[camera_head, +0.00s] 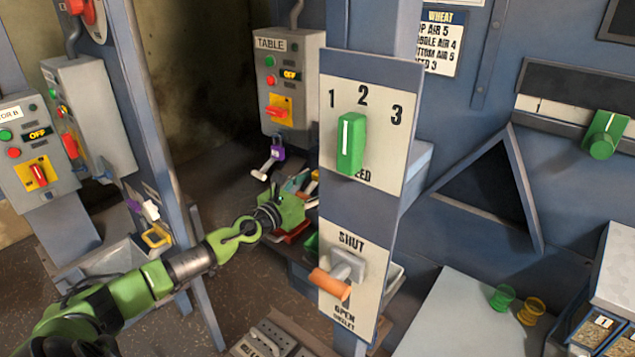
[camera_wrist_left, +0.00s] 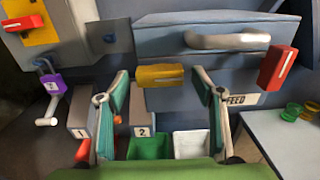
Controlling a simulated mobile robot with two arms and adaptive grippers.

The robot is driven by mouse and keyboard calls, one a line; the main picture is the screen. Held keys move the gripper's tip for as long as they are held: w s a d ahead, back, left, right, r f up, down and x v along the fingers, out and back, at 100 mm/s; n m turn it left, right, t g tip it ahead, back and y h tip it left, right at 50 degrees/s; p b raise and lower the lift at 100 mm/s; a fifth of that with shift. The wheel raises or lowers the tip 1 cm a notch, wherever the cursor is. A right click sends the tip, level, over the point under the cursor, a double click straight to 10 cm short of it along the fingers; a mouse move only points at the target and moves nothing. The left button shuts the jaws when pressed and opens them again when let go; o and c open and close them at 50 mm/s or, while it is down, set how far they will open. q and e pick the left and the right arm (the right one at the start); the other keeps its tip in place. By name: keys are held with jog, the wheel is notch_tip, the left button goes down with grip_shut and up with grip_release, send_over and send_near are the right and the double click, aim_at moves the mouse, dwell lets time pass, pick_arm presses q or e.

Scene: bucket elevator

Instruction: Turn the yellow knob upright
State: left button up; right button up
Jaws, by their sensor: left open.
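The yellow knob (camera_wrist_left: 160,75) shows in the left wrist view on the front of a blue-grey housing, with its long side lying sideways. My left gripper (camera_wrist_left: 161,82) is open. Its two teal-padded fingers stand one on each side of the knob, with gaps visible between pads and knob. I cannot tell how far in depth the fingertips are from it. In the head view the left gripper (camera_head: 289,208) reaches in behind the panel with the green knob, and I cannot make out the yellow knob clearly there. My right gripper is not in view.
A red knob (camera_wrist_left: 277,67) is right of the yellow one, below a grey handle (camera_wrist_left: 227,40). Green and white bins (camera_wrist_left: 148,147) lie below. The speed panel (camera_head: 368,120) with its green knob and orange-handled lever (camera_head: 329,284) stands right of my left arm.

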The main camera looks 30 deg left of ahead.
pick_arm(q)
jog(key=c, duration=1.1)
jog(key=shift+n, duration=0.3)
jog(key=shift+r+n+p, duration=0.1)
jog(key=shift+n+p, duration=1.15)
jog(key=shift+n, duration=7.45)
jog(key=o, duration=1.1)
jog(key=shift+a, duration=0.1)
